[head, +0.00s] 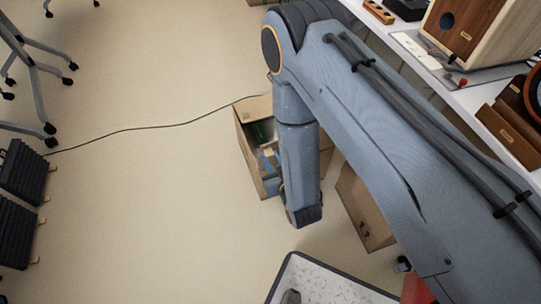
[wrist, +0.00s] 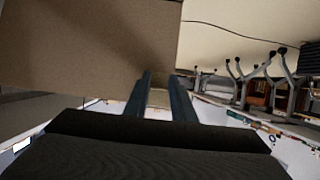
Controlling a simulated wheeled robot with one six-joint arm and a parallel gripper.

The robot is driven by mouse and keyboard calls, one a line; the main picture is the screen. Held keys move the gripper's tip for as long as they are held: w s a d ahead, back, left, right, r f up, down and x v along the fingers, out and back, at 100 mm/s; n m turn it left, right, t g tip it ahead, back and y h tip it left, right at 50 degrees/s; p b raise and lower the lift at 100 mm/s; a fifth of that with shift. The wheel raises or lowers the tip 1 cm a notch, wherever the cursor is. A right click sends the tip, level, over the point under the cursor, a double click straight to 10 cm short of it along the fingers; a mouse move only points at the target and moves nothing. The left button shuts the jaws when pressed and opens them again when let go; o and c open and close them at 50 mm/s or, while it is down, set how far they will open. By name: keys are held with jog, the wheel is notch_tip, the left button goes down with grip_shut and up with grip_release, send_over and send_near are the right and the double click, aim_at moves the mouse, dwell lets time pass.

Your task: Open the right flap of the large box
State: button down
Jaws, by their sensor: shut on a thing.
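The large cardboard box (head: 247,152) stands open on the floor in the head view, partly hidden behind my arm. Green and pale items show inside it. In the wrist view, a broad brown cardboard panel (wrist: 85,45) fills the upper left, with its edge running down to my gripper (wrist: 161,82). The two dark fingers are close together and shut on this cardboard, which looks like a flap of the box. Which flap it is cannot be told for sure. In the head view my arm hides most of the grip and the box's right side.
A cable (head: 150,128) runs over the floor to the box. A bench with wooden speakers (head: 466,30) is at the upper right.

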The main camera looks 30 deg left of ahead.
jog(key=shift+s+d+f, duration=0.1)
jog(key=shift+s+f, duration=0.1)
jog(key=shift+f, duration=0.05)
jog(key=c, duration=1.7)
grip_release()
jog(key=shift+o, duration=1.1)
jog(key=shift+w+r, duration=0.1)
jog(key=shift+w, duration=0.05)
jog(key=v, duration=0.7)
jog(key=shift+s+d+p, duration=0.15)
jog(key=shift+s+p, duration=0.15)
jog(key=shift+r, duration=0.2)
